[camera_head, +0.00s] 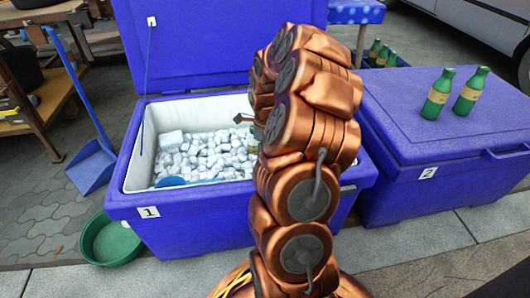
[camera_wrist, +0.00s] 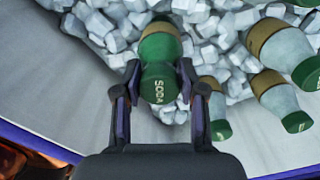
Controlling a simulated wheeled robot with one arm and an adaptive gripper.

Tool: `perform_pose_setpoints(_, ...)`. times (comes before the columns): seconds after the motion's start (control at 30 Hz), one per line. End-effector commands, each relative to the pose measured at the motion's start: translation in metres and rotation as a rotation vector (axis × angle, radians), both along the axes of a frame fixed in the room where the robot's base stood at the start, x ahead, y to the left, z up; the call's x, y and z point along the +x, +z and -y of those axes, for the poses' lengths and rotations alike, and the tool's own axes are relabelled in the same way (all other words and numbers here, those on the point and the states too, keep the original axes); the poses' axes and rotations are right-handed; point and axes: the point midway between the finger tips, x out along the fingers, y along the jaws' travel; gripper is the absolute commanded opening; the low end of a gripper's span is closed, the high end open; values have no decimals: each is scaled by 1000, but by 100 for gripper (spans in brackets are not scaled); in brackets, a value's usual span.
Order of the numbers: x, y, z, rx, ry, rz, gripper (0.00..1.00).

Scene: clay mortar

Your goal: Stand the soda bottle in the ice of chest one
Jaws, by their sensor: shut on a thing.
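The soda bottle (camera_wrist: 160,45), green with a tan band, shows in the wrist view. Its end marked SODA points towards the camera. My gripper (camera_wrist: 160,70) is shut on it, with one finger on each side. The bottle's far end is over or in the ice (camera_wrist: 120,25); I cannot tell whether it touches. In the head view, chest one (camera_head: 190,222) is blue, open and marked 1, with white ice (camera_head: 205,150) inside. My arm hides the bottle and most of the chest's right side there.
Grey bottles with green ends and tan labels (camera_wrist: 283,50) (camera_wrist: 272,92) are close right of my gripper. Chest two (camera_head: 400,180) is closed, with two green bottles (camera_head: 438,93) (camera_head: 470,91) on its lid. A blue scoop (camera_head: 172,181) lies on the ice's near side.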

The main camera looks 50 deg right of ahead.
Motion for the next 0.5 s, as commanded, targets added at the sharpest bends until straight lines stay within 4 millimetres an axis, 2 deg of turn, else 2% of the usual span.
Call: perform_pose_setpoints(0.5,0,-3,0,-1,1,0,6)
